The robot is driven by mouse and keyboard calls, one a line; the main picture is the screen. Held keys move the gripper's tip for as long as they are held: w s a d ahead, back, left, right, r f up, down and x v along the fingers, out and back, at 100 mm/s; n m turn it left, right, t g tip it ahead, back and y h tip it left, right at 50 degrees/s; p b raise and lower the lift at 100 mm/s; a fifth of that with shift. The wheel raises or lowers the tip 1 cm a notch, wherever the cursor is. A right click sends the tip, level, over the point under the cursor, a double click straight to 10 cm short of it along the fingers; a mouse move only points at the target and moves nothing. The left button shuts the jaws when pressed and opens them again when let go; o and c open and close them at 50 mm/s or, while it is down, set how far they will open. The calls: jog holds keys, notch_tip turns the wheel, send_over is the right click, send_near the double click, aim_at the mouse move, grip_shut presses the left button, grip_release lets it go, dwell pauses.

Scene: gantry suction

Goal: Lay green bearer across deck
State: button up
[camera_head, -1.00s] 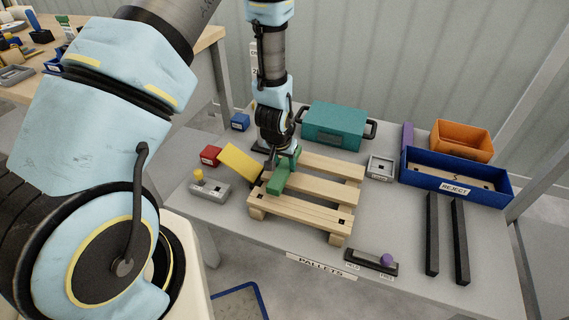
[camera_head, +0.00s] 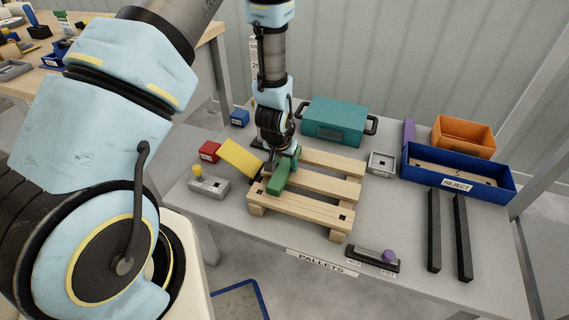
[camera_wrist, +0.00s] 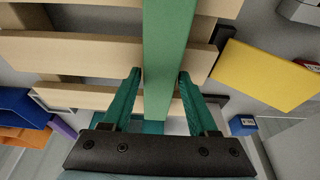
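The green bearer (camera_head: 279,178) is over the left part of the wooden pallet deck (camera_head: 318,208), running crosswise over its slats. My gripper (camera_head: 288,158) is above the bearer's far part. In the wrist view my gripper (camera_wrist: 160,75) has a teal finger on each side of the green bearer (camera_wrist: 168,40), both tips against its sides with no clear gap. The bearer looks wider at the top of that view than at the bottom. I cannot tell whether its underside touches the slats.
A yellow block (camera_head: 240,158) leans beside the deck's left edge. A grey fixture with a yellow knob (camera_head: 208,187) stands left. A teal case (camera_head: 335,122) is behind, the blue reject bin (camera_head: 458,181) right, and two black bars (camera_head: 434,232) lie in front of it.

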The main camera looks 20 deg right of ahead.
aim_at(280, 173)
jog(key=o, duration=0.3)
jog(key=shift+o, duration=0.2)
jog(key=shift+r, duration=0.1)
jog(key=v, duration=1)
jog(key=shift+s+r, duration=0.15)
jog(key=shift+r, duration=0.1)
jog(key=w+a+r+n+y+p, duration=0.1)
jog(key=w+a+r+n+p, duration=0.25)
jog(key=a+r, duration=1.2)
jog(key=s+a+r+n+p, duration=0.1)
jog(key=s+a+r+n, duration=0.1)
jog(key=a, duration=0.4)
jog(key=s+a+r+n+y+p, duration=0.1)
jog(key=s+a+r+n+p, duration=0.1)
jog(key=a+r, duration=0.3)
jog(key=shift+s+a+g, duration=0.35)
jog(key=shift+a+g, duration=0.05)
jog(key=shift+a, duration=0.2)
